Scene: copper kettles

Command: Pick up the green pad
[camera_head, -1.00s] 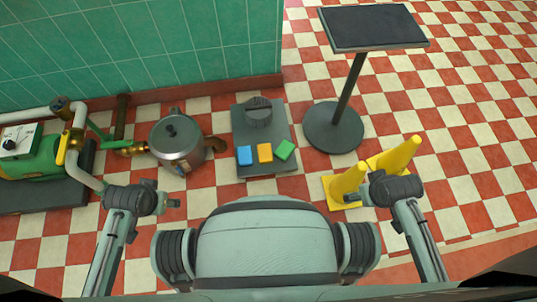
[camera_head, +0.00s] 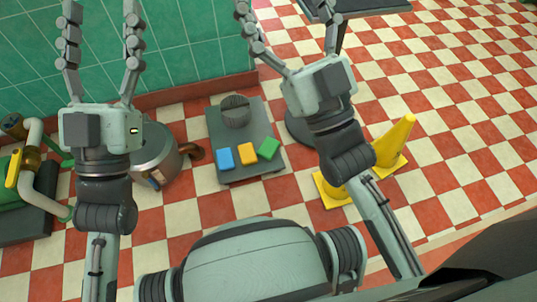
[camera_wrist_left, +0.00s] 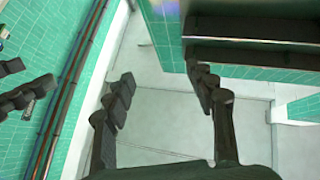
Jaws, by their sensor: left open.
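The green pad (camera_head: 269,148) lies on the grey slab (camera_head: 267,118) on the floor, at the right end of a row with an orange pad (camera_head: 248,154) and a blue pad (camera_head: 224,158). My left gripper (camera_head: 101,20) is raised at the upper left, open and empty, well apart from the pads; its spread fingers also show in the left wrist view (camera_wrist_left: 160,75). My right gripper (camera_head: 286,10) is raised at the top, also open and empty, its fingers spread wide. The green pad is fully visible in the head view. The left wrist view does not show it.
A dark ribbed cylinder (camera_head: 235,113) stands on the slab behind the pads. A metal kettle (camera_head: 157,158) is left of it, partly hidden by my left arm. Yellow cones (camera_head: 394,143) and a dark stand (camera_head: 372,7) are on the right. A green tiled wall (camera_head: 190,40) rises behind.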

